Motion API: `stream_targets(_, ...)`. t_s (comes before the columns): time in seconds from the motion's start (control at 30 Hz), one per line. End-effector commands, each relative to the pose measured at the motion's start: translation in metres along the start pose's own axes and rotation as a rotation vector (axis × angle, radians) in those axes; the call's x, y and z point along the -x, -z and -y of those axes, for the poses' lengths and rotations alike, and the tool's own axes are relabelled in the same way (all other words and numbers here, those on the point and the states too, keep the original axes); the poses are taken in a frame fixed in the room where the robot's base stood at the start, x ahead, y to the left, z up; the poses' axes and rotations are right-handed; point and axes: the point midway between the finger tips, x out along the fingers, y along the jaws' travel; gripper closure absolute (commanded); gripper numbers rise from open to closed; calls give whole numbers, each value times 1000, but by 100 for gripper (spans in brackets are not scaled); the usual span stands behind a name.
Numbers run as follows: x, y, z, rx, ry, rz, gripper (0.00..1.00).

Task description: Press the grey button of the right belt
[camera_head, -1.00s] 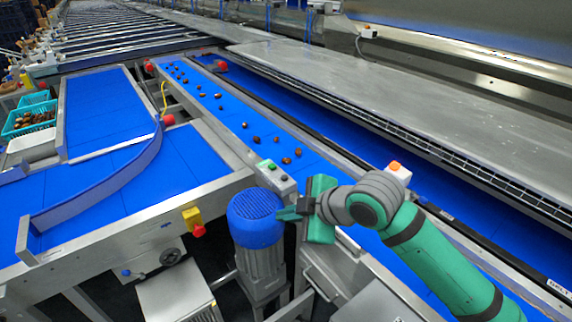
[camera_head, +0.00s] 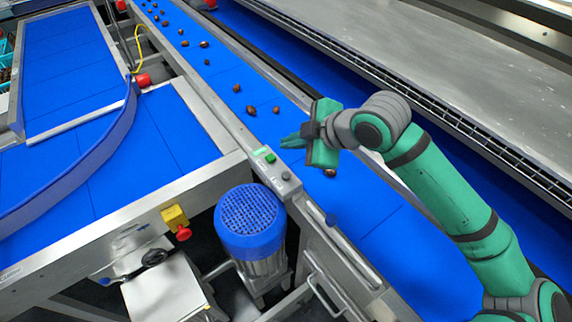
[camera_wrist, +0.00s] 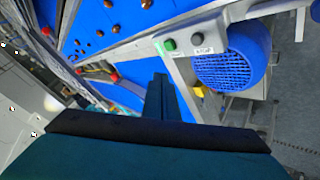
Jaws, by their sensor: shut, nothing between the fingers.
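The control box (camera_head: 276,170) sits on the left rail of the blue belt carrying the dates. It has a green button (camera_head: 270,158) and a dark grey button (camera_head: 286,176) nearer the camera. In the wrist view, the green button (camera_wrist: 169,44) and the grey button (camera_wrist: 197,37) show above the fingertips, with a small label under the grey one. My gripper (camera_head: 284,142) is shut and empty, its fingers pointing left near the far end of the box. Its fingertips (camera_wrist: 160,78) appear apart from both buttons. The gap's height is hard to judge.
A blue-topped motor (camera_head: 250,222) stands beside the rail, close to the box. Brown dates (camera_head: 251,110) lie scattered on the belt (camera_head: 225,85). A yellow and red switch (camera_head: 176,222) is at the left. A wide metal cover (camera_head: 440,70) runs along the right.

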Motion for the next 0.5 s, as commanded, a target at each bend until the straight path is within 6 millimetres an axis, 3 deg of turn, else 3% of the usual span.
stream_targets(0.27,-1,-1,1,0,0,0,100)
stream_targets(0.5,-15,-10,11,-1,1,-1,100)
